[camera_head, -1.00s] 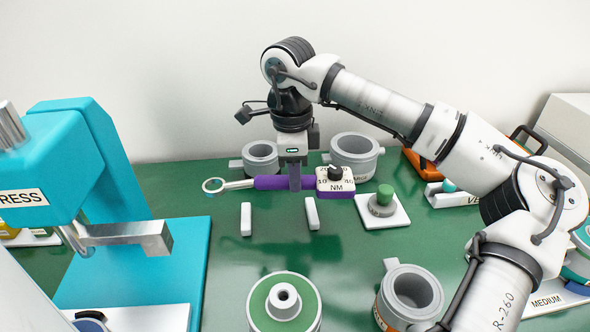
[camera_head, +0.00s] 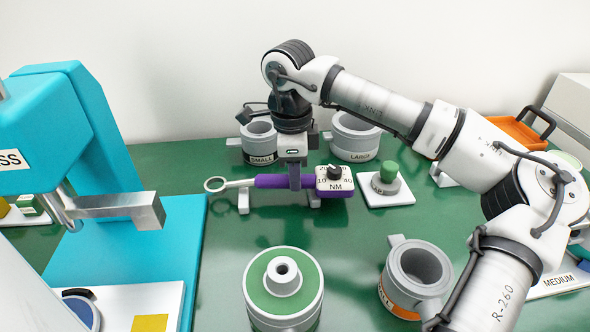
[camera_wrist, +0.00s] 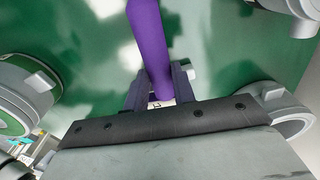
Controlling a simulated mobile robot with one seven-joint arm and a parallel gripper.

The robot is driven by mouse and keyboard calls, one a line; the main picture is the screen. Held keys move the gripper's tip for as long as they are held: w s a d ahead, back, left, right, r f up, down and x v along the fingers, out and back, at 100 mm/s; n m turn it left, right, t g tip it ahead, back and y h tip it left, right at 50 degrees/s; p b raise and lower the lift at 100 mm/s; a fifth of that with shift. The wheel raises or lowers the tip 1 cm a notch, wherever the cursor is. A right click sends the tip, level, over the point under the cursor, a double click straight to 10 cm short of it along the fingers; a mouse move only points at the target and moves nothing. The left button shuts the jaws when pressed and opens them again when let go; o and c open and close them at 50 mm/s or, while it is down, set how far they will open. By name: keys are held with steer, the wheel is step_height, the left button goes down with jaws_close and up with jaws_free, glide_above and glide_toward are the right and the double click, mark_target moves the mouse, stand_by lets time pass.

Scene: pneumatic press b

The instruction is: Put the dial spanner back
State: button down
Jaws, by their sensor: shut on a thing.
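The dial spanner has a purple handle (camera_head: 270,181), a grey ring end at the left and a white dial box marked NM with a black knob at the right. My gripper (camera_head: 295,183) points down and is shut on the handle. The purple handle also shows in the wrist view (camera_wrist: 146,35), between my fingers (camera_wrist: 160,88). Two small white rests, left (camera_head: 243,201) and right (camera_head: 314,199), stand on the green table under the spanner and are partly hidden by it. I cannot tell whether the spanner touches them.
A SMALL cup (camera_head: 259,143) and a LARGE cup (camera_head: 354,139) stand behind. A green-topped knob on a white plate (camera_head: 387,198) is close right of the dial. The teal press (camera_head: 75,130) is at left. A green-topped cylinder (camera_head: 283,290) and a grey cup (camera_head: 415,275) stand in front.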

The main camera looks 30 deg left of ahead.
steer(key=shift+f, duration=0.2)
steer(key=shift+f+b, duration=0.25)
steer(key=shift+b, duration=0.15)
steer(key=c, duration=1.1)
jaws_free()
steer(key=shift+r, duration=0.1)
steer(key=r, duration=0.9)
steer(key=r+p, duration=0.1)
steer(key=r, duration=0.3)
steer(key=shift+s+a+r, duration=0.15)
steer(key=shift+a+r, duration=0.1)
steer(key=shift+r, duration=0.15)
